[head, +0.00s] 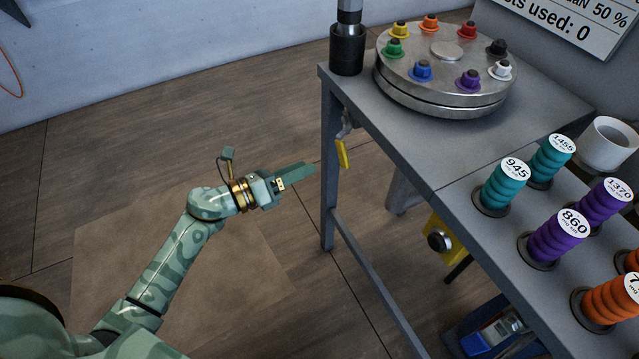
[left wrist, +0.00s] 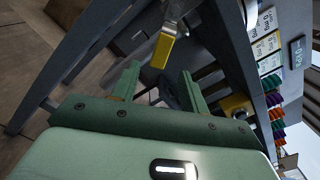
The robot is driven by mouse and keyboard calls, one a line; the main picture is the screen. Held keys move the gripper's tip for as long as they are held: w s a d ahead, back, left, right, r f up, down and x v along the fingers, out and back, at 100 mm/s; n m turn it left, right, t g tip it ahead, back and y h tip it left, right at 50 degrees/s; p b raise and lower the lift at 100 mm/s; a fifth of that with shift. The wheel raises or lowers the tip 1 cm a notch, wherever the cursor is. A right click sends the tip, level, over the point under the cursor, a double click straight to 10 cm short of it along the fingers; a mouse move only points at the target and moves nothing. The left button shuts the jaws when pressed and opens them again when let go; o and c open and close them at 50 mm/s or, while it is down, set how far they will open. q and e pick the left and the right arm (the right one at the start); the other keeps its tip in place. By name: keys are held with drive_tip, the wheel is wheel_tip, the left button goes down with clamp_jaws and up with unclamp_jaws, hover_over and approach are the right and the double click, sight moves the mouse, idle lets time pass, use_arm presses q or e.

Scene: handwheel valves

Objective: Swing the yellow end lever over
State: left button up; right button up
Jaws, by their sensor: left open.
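The yellow end lever (head: 342,154) hangs down from a metal valve fitting (head: 347,126) at the near left corner of the grey table, beside the table leg. In the left wrist view the lever (left wrist: 163,50) shows ahead of my fingertips, between their lines. My left gripper (head: 312,169) is to the left of the lever in the head view, apart from it. Its two green fingers are open and empty, as the left wrist view (left wrist: 158,72) shows. My right gripper is not in view.
A table leg (head: 328,200) stands near my gripper. A yellow box (head: 446,243) is under the table. Floor to the left is clear.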

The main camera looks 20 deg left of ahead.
sight(341, 158)
use_arm(q)
drive_tip(key=shift+m+g, duration=0.3)
drive_tip(key=shift+m, duration=0.4)
drive_tip(key=x, duration=0.4)
drive_tip(key=b+x, duration=0.1)
drive_tip(key=x, duration=0.3)
drive_tip(key=shift+w+d+f, duration=0.1)
drive_tip(key=shift+d+f, duration=0.15)
drive_tip(key=shift+d, duration=0.2)
drive_tip(key=shift+r, duration=0.15)
drive_tip(key=c, duration=0.8)
